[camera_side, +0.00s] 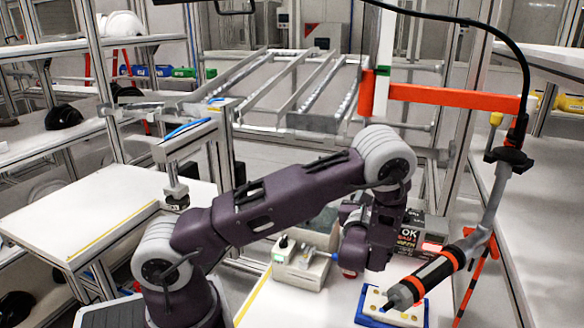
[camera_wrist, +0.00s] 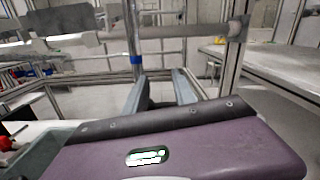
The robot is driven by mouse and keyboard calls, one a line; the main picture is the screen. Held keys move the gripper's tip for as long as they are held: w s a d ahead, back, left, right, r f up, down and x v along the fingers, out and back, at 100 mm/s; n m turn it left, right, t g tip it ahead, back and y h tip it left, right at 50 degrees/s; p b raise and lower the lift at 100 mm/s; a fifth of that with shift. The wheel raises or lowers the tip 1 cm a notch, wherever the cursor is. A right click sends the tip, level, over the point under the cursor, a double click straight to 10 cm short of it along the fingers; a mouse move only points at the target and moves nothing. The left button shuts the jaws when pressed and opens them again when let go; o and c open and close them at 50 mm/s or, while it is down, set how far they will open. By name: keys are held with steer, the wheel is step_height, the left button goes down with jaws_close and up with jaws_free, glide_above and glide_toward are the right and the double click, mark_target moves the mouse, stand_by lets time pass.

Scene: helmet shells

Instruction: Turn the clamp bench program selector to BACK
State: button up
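A small pale fixture box (camera_side: 300,268) stands on the white bench in the side view, left of my wrist. It has a black knob (camera_side: 284,242) on top and a small green-lit patch on its left face. I cannot tell whether that knob is the program selector, and no BACK marking is legible. In the wrist view my gripper (camera_wrist: 160,88) has its two fingers apart with nothing held between them, pointing at open space and the frames beyond. No selector shows in the wrist view.
A black-handled tool with orange bands (camera_side: 435,276) hangs right of my wrist, above a blue-edged white block (camera_side: 392,308). A box marked OK (camera_side: 425,228) stands behind my wrist. A teal bin (camera_wrist: 40,150) is at the wrist view's lower left. A white table (camera_side: 85,215) is left.

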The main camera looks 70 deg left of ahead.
steer(key=s+a+r+n+g, duration=0.1)
steer(key=s+r+n+g, duration=0.2)
steer(key=s+n+g, duration=0.1)
steer(key=s+a+r+n+g, duration=0.2)
steer(key=s+n, duration=0.4)
steer(key=s, duration=0.3)
steer(key=s+a+r+n+g+y, duration=0.1)
steer(key=s+r+n+g, duration=0.3)
steer(key=s+g, duration=0.2)
steer(key=shift+s+a+n, duration=0.15)
steer(key=shift+s+n, duration=0.25)
steer(key=shift+s, duration=0.3)
